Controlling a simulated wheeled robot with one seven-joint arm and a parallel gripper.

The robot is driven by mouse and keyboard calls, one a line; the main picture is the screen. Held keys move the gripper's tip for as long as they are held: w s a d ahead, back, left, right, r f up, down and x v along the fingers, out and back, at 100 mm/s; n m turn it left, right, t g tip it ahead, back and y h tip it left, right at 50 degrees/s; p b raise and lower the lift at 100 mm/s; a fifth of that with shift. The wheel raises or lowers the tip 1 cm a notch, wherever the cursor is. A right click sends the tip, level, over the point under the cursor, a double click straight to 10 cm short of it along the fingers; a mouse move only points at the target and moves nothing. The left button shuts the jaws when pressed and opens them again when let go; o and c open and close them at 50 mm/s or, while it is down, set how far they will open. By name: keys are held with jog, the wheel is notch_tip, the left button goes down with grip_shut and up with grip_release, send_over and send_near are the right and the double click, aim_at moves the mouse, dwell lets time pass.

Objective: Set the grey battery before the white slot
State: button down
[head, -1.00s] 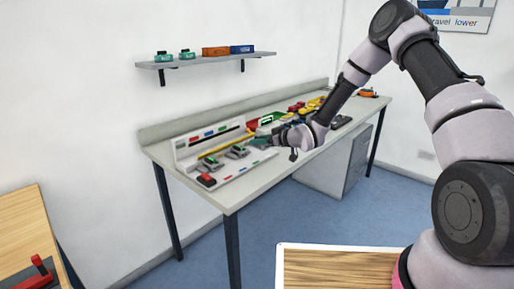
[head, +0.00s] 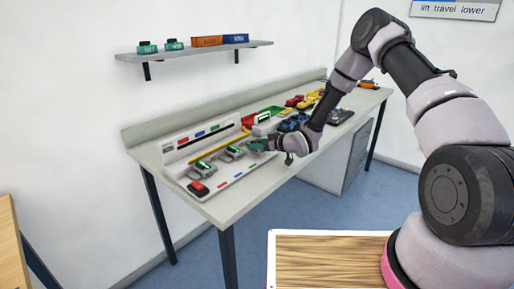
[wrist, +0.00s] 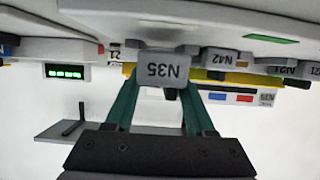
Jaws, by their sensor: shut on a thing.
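A grey battery marked N35 (wrist: 162,68) is in my gripper (wrist: 160,82), whose two teal fingers are closed on its sides in the wrist view. That view is upside down. In the head view my gripper (head: 258,145) is low over the bench, beside the right part of the white charger rack (head: 190,148). Two grey units with green lights (head: 203,168) and a red battery (head: 198,188) stand on the rack's base. Other grey blocks, one marked N42 (wrist: 218,62), show in the wrist view. I cannot tell which slot is the white one.
A yellow bar (head: 222,147) lies along the rack. A wall shelf (head: 195,48) holds several boxes. A wooden top (head: 325,262) is at the front.

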jog(key=shift+f, duration=0.7)
jog(key=shift+f, duration=0.1)
jog(key=shift+c, duration=1.2)
grip_release()
